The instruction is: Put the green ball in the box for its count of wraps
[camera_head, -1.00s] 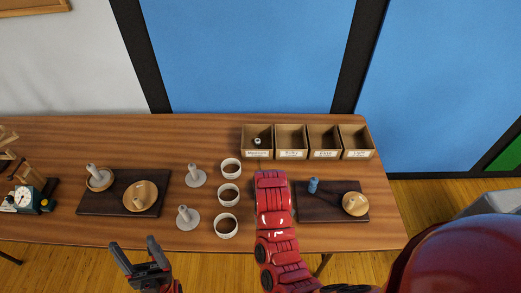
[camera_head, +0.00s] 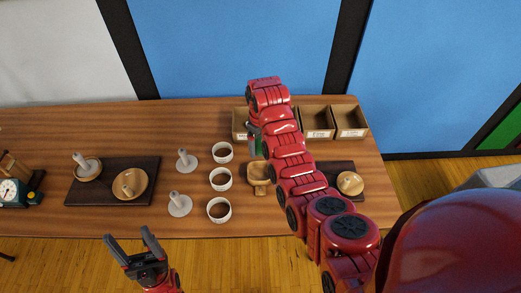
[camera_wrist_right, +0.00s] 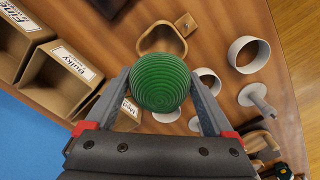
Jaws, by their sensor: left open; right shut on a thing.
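My right gripper (camera_wrist_right: 160,88) is shut on the green ball (camera_wrist_right: 160,80), a ridged, wrapped-looking ball, in the right wrist view. It holds the ball above the table beside the row of boxes. In the head view my right arm hides most of the ball. The labelled boxes stand at the back right; the wrist view shows a box marked Bulky (camera_wrist_right: 79,63) and one marked Fine (camera_wrist_right: 20,15). Another box's label (camera_wrist_right: 129,110) is partly hidden by the gripper. My left gripper (camera_head: 133,246) is open and empty in front of the table.
A wooden holder (camera_head: 258,188) stands below the ball. White cups (camera_head: 219,209) and grey pegged stands (camera_head: 180,206) are left of it. A dark board (camera_head: 110,194) with wooden dishes is further left. Another dark board (camera_head: 340,168) is partly behind my right arm.

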